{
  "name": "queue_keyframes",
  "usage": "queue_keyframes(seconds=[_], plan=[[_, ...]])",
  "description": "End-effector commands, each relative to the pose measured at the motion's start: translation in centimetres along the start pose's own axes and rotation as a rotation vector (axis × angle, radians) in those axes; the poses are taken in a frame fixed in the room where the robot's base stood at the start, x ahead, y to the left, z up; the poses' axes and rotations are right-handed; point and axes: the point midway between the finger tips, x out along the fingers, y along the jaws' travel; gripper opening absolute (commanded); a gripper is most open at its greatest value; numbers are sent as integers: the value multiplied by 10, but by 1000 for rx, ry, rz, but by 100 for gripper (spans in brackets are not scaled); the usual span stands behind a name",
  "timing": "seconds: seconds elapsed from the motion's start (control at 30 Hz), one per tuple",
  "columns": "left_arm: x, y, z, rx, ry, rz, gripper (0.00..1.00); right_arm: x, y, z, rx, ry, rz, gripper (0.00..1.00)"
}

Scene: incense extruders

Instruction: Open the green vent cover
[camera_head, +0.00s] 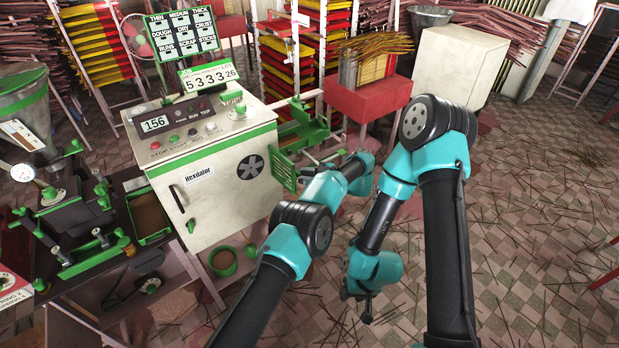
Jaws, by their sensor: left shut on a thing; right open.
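The green slatted vent cover (284,171) stands at the right edge of the white machine's (212,178) front. It is swung out from the round black fan opening (250,167), which is uncovered. My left gripper (304,172) is at the cover's right side and is shut on it. My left forearm and wrist partly hide the fingers, so the exact grip is not clear. My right gripper (362,304) is open and empty, pointing down over the tiled floor, apart from the machine.
A display reading 156 (154,124) and buttons sit on the machine's top. A green-framed conveyor (304,128) stands behind the cover. A red stand (368,98) with incense sticks is further back. A dark workbench (95,235) is at left. Floor at right is open, strewn with sticks.

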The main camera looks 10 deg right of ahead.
Motion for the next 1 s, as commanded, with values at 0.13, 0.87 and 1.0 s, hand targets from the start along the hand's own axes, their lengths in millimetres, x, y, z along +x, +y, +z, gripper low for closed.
queue_keyframes(seconds=[0.13,0.87,1.0], plan=[[19,10,-9,-23,8,-10,0,0,0,0,0,0,0,43],[19,9,-7,-19,8,-9,60,0,0,0,0,0,0,43],[19,8,-7,-19,8,-9,59,0,0,0,0,0,0,43]])
